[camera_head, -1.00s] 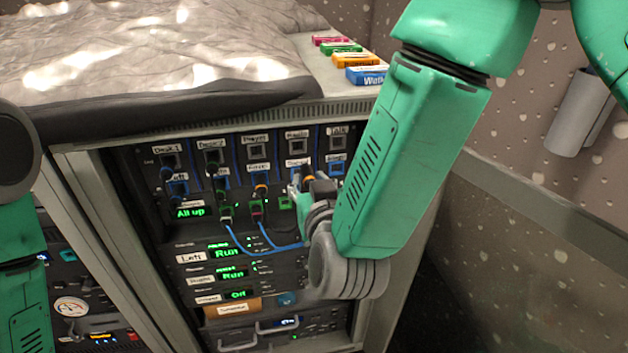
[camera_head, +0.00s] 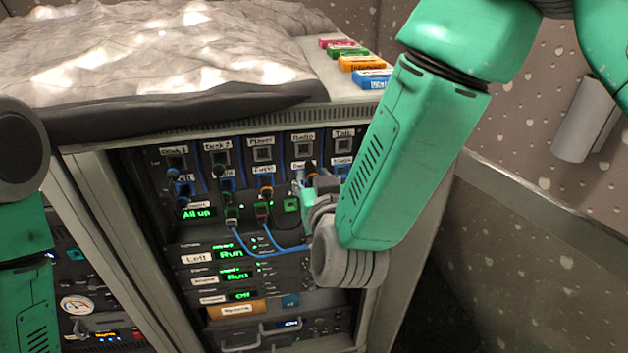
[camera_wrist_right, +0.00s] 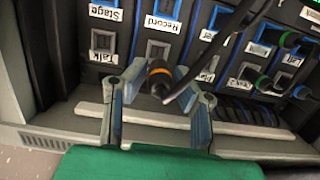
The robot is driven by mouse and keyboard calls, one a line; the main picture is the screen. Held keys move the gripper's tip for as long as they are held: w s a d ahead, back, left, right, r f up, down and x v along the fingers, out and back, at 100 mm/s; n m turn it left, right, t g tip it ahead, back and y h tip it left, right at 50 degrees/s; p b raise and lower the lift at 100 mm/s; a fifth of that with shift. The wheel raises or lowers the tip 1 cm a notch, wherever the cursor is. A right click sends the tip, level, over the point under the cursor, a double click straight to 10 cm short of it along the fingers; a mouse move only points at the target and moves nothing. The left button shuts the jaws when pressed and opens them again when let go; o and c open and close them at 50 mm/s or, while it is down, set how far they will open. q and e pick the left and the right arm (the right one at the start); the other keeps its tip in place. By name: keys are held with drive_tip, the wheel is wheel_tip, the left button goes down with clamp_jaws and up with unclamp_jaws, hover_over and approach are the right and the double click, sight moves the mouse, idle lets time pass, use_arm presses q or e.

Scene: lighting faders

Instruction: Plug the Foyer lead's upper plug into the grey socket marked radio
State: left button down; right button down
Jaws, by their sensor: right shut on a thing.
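My right gripper (camera_head: 312,184) is shut on a dark plug with an orange ring (camera_wrist_right: 158,78), just below the top row of grey sockets. The plug's black end shows above the fingers in the head view (camera_head: 311,167). The grey socket labelled Radio (camera_head: 303,149) is empty, just above the plug. I see a gap between them in the head view. In the wrist view the plug hides what lies behind it. A dark lead (camera_wrist_right: 232,25) crosses the wrist view. Another orange-ringed plug (camera_head: 266,190) sits at the Foyer blue socket. My left gripper is not in view.
The empty grey Talk socket (camera_head: 343,146) is to the right, the Player socket (camera_head: 262,154) to the left. Dark plugs sit around the Desk 2 column. A blue lead (camera_head: 265,252) loops below. Coloured boxes (camera_head: 362,63) lie on top of the rack.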

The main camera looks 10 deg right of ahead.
sight(309, 162)
drive_tip(key=shift+w+a, duration=0.1)
drive_tip(key=shift+w, duration=2.25)
drive_tip(key=shift+p, duration=0.7)
drive_tip(key=shift+w, duration=0.9)
idle(0.4)
drive_tip(key=shift+w+r, duration=0.1)
idle(0.3)
drive_tip(key=c, duration=1.5)
unclamp_jaws()
drive_tip(key=shift+c, duration=0.2)
drive_tip(key=o, duration=0.3)
drive_tip(key=shift+w, duration=0.15)
drive_tip(key=shift+o, duration=0.2)
